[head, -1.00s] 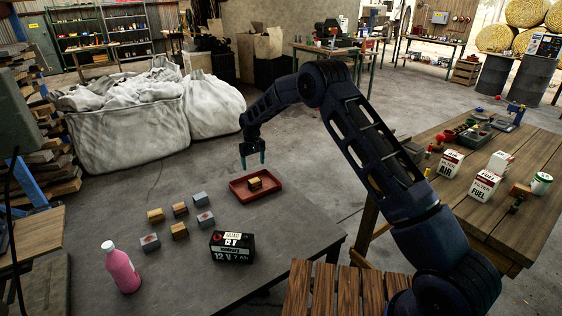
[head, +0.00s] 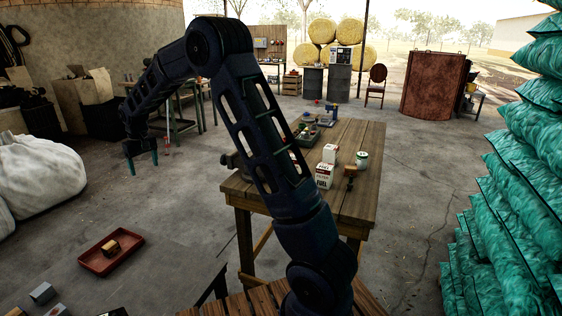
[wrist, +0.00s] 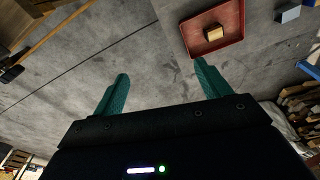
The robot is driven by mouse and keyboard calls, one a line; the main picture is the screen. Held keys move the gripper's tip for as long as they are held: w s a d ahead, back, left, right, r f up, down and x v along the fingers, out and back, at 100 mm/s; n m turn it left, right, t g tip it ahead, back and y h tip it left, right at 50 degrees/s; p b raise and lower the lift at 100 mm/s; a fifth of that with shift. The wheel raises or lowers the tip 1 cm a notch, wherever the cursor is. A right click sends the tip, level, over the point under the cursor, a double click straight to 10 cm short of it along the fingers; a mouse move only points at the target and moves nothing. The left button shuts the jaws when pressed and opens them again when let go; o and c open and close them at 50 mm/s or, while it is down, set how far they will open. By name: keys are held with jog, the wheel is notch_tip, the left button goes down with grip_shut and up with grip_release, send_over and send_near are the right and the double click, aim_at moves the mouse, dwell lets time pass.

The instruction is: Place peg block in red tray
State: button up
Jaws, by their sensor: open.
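The red tray (head: 111,252) lies on the grey table at the lower left of the head view. A wooden block (head: 111,247) rests inside it; I cannot tell its markings. The tray also shows at the top of the wrist view (wrist: 233,46), with the block (wrist: 214,33) in it. My gripper (head: 143,164) is open and empty, raised well above the table and beyond the tray. Its two teal fingers (wrist: 160,88) are spread wide in the wrist view, with only floor and table edge between them.
A few small blocks (head: 42,292) show at the lower left edge of the head view. A wooden workbench (head: 355,200) with filter boxes (head: 325,176) stands right of centre. White sacks (head: 35,175) stand at left, and stacked teal bags (head: 520,200) at right. The floor between is open.

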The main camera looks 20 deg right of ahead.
jog(key=s+d+r+m+t, duration=0.1)
jog(key=s+d+r, duration=0.4)
jog(key=d, duration=0.4)
jog(key=s+d+r+m, duration=0.1)
jog(key=s+d+r, duration=0.45)
jog(key=d, duration=0.25)
jog(key=s+d+r+m+t, duration=0.1)
jog(key=s+d+r, duration=0.4)
jog(key=d, duration=0.4)
jog(key=s+d+f+m, duration=0.1)
jog(key=s+d, duration=0.3)
jog(key=s, duration=0.4)
jog(key=s+d+f+m+t, duration=0.1)
jog(key=s+d, duration=0.4)
jog(key=s, duration=0.3)
jog(key=s+d+f+m, duration=0.1)
jog(key=s+d, duration=0.4)
jog(key=s, duration=0.3)
jog(key=shift+f+m+t+h, duration=0.25)
jog(key=shift+m+t+h, duration=0.05)
